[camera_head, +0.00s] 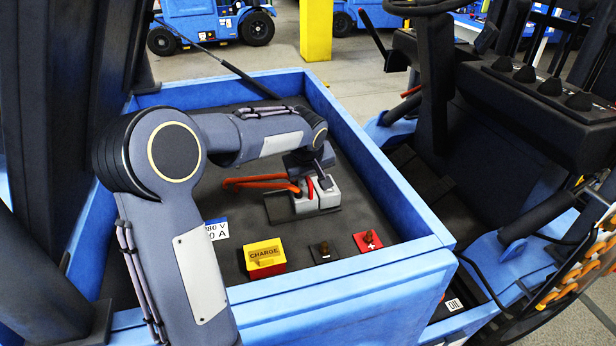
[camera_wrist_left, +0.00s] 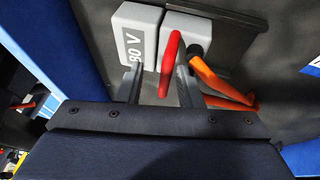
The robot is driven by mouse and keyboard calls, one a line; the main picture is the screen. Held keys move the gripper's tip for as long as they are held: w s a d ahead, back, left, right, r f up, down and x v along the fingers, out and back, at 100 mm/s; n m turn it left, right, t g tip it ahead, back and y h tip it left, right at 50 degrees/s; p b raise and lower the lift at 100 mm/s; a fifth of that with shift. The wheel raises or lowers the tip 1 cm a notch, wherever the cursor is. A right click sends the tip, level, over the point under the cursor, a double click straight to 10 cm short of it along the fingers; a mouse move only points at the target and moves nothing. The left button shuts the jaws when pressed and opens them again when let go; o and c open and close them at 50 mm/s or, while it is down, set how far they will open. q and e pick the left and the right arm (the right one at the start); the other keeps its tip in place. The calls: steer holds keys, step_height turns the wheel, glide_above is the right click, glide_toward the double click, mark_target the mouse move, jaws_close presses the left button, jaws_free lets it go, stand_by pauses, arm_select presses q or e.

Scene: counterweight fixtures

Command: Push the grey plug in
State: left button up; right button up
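The grey plug (camera_head: 303,205) has a red handle (camera_head: 310,188) and orange cables. It sits beside the grey socket block (camera_head: 329,199) in the blue-walled bay. In the left wrist view the plug (camera_wrist_left: 203,27) is right of the block marked 80 V (camera_wrist_left: 137,36), with a narrow dark line between them; I cannot tell how deep it is seated. My left gripper (camera_head: 318,178) is over the pair. In the left wrist view its fingers (camera_wrist_left: 158,88) are apart, with the red handle (camera_wrist_left: 170,60) between them, nearer the right finger. My right gripper is not visible.
A yellow CHARGE box (camera_head: 265,260), a black terminal (camera_head: 324,251) and a red terminal (camera_head: 368,241) stand near the bay's front wall. Orange cables (camera_head: 255,182) run left from the plug. The blue bay wall (camera_head: 385,170) rises on the right. Dark floor lies clear between.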

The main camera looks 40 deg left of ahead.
arm_select(q)
steer(key=shift+s, duration=0.1)
steer(key=v, duration=0.7)
steer(key=shift+r, duration=0.4)
steer(key=shift+s, duration=0.15)
